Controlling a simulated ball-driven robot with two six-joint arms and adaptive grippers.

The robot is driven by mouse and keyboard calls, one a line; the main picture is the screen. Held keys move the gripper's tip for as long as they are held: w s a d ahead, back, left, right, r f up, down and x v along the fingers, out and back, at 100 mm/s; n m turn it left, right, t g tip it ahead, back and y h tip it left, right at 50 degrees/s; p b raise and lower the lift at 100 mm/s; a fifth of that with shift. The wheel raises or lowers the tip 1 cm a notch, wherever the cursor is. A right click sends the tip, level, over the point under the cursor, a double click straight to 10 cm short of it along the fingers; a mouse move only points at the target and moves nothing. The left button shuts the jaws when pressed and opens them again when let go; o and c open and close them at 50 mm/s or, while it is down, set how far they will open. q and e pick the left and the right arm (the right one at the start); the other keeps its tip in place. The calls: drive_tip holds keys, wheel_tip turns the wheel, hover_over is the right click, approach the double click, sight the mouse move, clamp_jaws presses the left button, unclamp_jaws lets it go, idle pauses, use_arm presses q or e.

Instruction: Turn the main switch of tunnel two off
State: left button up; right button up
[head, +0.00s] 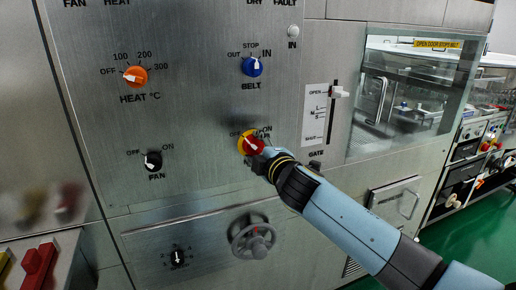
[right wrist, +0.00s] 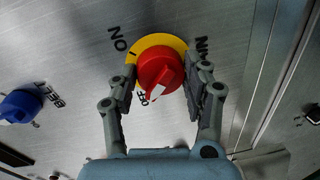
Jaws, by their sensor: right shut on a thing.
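The main switch is a red knob (head: 256,146) on a yellow disc (head: 241,143), on the steel panel. In the right wrist view the red knob (right wrist: 160,72) sits between the fingers of my right gripper (right wrist: 168,84), with the yellow disc (right wrist: 152,43) behind it. Both fingers are shut on the knob's sides. The knob's white pointer aims toward the lower left, close to the OFF label. The ON label is at the disc's upper left. In the head view my right gripper (head: 265,155) partly covers the switch and its label. My left gripper is not in view.
A blue BELT knob (head: 252,67) is above the switch, and an orange HEAT knob (head: 134,76) and black FAN knob (head: 153,161) are to the left. The GATE slider (head: 339,92) is to the right. A handwheel (head: 253,238) is below.

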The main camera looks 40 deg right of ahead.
drive_tip(key=o, duration=1.2)
drive_tip(key=v, duration=1.2)
